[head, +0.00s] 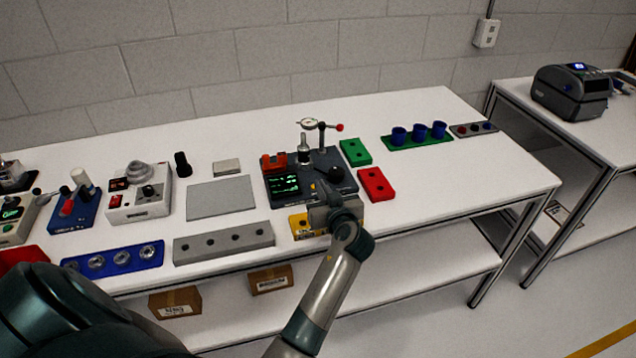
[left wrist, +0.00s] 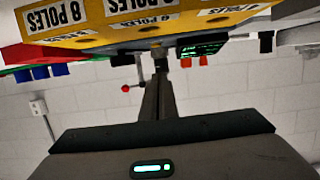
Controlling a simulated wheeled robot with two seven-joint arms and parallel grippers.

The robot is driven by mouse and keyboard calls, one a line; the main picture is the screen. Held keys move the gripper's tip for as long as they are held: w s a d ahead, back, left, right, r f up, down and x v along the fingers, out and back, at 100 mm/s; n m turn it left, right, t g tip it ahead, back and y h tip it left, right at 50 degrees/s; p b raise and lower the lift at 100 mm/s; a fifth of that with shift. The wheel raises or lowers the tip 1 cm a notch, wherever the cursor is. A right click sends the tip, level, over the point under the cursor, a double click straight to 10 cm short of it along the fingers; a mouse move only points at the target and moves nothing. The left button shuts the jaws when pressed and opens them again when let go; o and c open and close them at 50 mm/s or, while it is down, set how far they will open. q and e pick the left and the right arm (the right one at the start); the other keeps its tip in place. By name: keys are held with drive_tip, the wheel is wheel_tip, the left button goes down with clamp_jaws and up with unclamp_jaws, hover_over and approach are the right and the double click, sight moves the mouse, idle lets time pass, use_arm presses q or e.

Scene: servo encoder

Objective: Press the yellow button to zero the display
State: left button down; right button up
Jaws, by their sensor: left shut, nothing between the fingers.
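The dark unit with the lit green display (head: 283,185) stands near the middle of the table. The display also shows in the left wrist view (left wrist: 200,48). A yellow block (head: 301,226) lies at the unit's front edge; in the left wrist view the yellow block (left wrist: 85,38) carries "8 POLES" labels. My right gripper is out of view.
Green (head: 355,152) and red (head: 376,185) blocks sit to the right. A grey holed bar (head: 224,242) and grey plate (head: 220,197) lie left.

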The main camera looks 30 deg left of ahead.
use_arm(q)
drive_tip(key=v, duration=0.5)
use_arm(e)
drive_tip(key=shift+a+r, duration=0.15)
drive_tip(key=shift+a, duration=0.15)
use_arm(q)
drive_tip(key=shift+w, duration=0.1)
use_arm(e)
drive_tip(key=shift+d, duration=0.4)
